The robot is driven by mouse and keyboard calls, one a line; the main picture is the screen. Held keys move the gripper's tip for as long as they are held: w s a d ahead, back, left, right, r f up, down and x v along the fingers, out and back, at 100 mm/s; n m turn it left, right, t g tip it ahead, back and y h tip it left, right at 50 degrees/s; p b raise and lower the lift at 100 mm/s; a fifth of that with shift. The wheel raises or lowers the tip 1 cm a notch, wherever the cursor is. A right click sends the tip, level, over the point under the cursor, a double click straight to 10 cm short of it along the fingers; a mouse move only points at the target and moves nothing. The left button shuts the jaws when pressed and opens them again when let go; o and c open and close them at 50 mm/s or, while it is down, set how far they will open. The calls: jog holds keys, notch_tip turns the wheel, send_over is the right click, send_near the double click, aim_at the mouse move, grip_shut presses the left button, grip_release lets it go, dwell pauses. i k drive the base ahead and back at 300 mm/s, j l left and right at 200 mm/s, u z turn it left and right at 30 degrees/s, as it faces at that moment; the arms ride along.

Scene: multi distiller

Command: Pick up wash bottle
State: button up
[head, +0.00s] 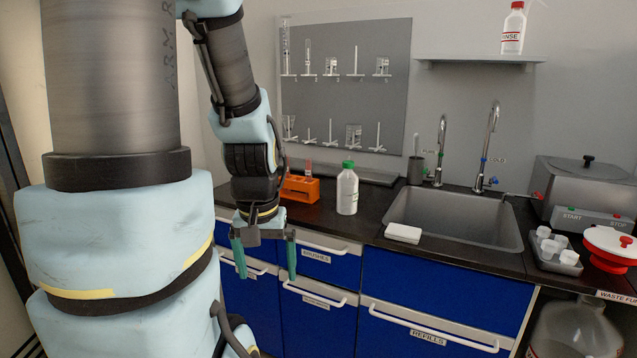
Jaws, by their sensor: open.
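A white bottle with a red cap and a label ending in "NSE" (513,30) stands upright on the wall shelf at the upper right; a thin pale tube shows by its top, cut off by the frame edge. It looks like the wash bottle. Another white bottle with a green cap (347,191) stands upright on the counter left of the sink. My gripper (266,271) points down in front of the counter's front edge, its two green fingers apart with nothing between them. It is far below and left of the shelf bottle, touching neither bottle.
The wall shelf (480,61) is otherwise bare. Below it are the sink (455,222) and two tall taps (490,145). An orange rack (300,188) sits behind my gripper. A pegboard (345,85) holds glassware. A metal bath (585,185) and white cups stand at the right.

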aim_at(348, 181)
jog(key=u, duration=0.35)
jog(key=l+u, duration=0.25)
jog(key=u, duration=0.2)
jog(key=l+u, duration=0.25)
jog(key=u, duration=0.2)
jog(key=k+l+u, duration=0.1)
jog(key=u, duration=0.35)
jog(key=k+l+u, duration=0.15)
jog(key=l, duration=0.3)
jog(key=k+l+u, duration=0.15)
jog(key=k+l, duration=0.2)
jog(key=k+l+u, duration=0.1)
jog(key=k+l, duration=0.2)
jog(key=l, duration=0.2)
